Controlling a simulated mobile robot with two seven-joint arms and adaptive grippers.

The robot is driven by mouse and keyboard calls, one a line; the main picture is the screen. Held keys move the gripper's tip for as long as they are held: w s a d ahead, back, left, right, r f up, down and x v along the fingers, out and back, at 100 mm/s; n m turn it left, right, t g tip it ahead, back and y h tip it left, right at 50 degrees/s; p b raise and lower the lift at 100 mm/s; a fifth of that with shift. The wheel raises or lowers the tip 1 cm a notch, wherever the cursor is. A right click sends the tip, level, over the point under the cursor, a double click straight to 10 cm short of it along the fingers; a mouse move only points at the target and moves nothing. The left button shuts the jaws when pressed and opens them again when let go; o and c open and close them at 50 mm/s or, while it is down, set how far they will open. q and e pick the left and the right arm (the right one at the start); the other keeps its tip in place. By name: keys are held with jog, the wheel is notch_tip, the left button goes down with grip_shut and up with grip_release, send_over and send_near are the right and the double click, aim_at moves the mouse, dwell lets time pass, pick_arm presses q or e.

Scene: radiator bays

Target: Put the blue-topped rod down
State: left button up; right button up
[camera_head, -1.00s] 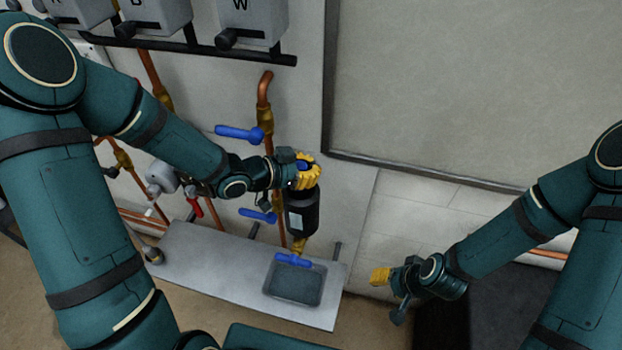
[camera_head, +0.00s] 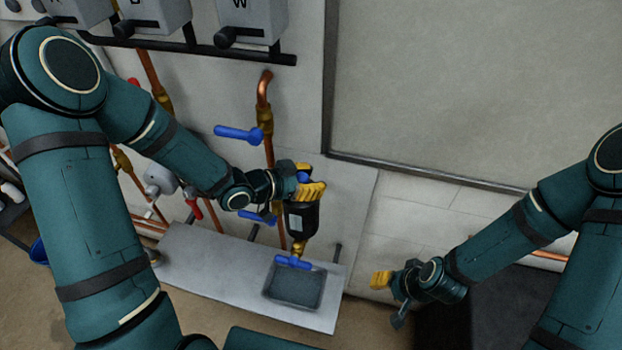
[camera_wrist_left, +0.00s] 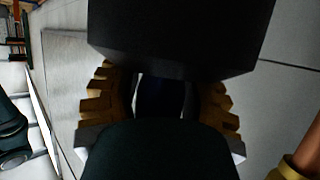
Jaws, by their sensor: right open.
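My left gripper (camera_head: 308,182) is in the middle of the head view, at the top of a black cylinder (camera_head: 301,217) with a pale label. Its yellow fingers stand apart, on either side of a small blue piece (camera_head: 303,177), which looks like the top of the blue-topped rod. The rest of the rod cannot be made out. In the left wrist view a dark blue shape (camera_wrist_left: 160,97) sits between the fingers, with pale gaps on both sides. My right gripper (camera_head: 381,280) is open and empty, to the right of the shelf.
A grey shelf (camera_head: 205,262) holds a dark tray (camera_head: 294,288) below the cylinder. A blue-handled valve (camera_head: 293,262) hangs over the tray. Copper pipes with another blue handle (camera_head: 238,133) run up the wall panel. Grey boxes (camera_head: 253,20) line the top.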

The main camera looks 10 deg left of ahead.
pick_arm(q)
jog(key=shift+r, duration=0.1)
jog(key=shift+s+a+r, duration=0.1)
jog(key=shift+a+r, duration=0.1)
jog(key=p+v, duration=0.1)
jog(key=v, duration=1)
jog(key=shift+s+p, duration=0.2)
jog(key=shift+p, duration=0.2)
jog(key=shift+a, duration=0.15)
